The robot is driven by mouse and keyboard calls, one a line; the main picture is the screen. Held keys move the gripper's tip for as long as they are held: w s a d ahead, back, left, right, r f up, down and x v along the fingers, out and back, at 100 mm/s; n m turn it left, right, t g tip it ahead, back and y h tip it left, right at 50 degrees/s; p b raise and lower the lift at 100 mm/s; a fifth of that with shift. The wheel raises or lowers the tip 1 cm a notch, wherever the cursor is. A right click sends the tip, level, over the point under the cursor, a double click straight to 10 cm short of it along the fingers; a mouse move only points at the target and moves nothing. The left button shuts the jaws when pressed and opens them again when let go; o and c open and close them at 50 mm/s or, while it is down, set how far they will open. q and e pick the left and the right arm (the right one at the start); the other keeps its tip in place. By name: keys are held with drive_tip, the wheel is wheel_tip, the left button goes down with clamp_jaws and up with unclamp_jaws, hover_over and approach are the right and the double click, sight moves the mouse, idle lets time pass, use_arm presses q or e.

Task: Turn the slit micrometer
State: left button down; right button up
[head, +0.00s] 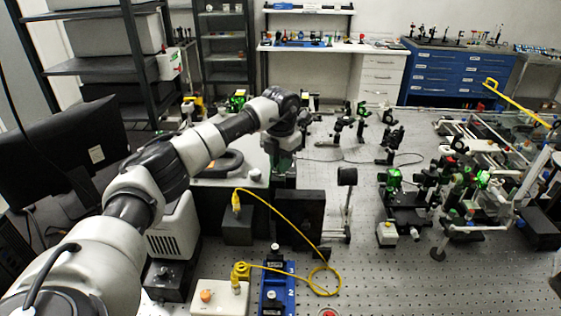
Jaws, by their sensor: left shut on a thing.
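My left arm comes in from the lower left and reaches over the bench. My left gripper (285,152) points down at the right edge of a light-topped instrument (205,181), which looks like the spectrometer. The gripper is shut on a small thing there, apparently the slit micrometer. The micrometer itself is hidden by the gripper and wrist, so its turn cannot be read. My right gripper is not in view.
A yellow cable (283,222) loops over the perforated bench in front of a black box (299,218). A blue base (277,300) and a white box (220,297) stand near the front. Optics mounts (405,205) crowd the right; the front right bench is mostly clear.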

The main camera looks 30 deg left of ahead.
use_arm(q)
drive_tip(key=shift+r, duration=0.15)
drive_tip(key=c, duration=1)
unclamp_jaws()
drive_tip(key=shift+c, duration=0.2)
wheel_tip(320, 180, up, 11)
drive_tip(key=b, duration=0.3)
drive_tip(key=shift+f, duration=0.2)
drive_tip(key=shift+f, duration=0.1)
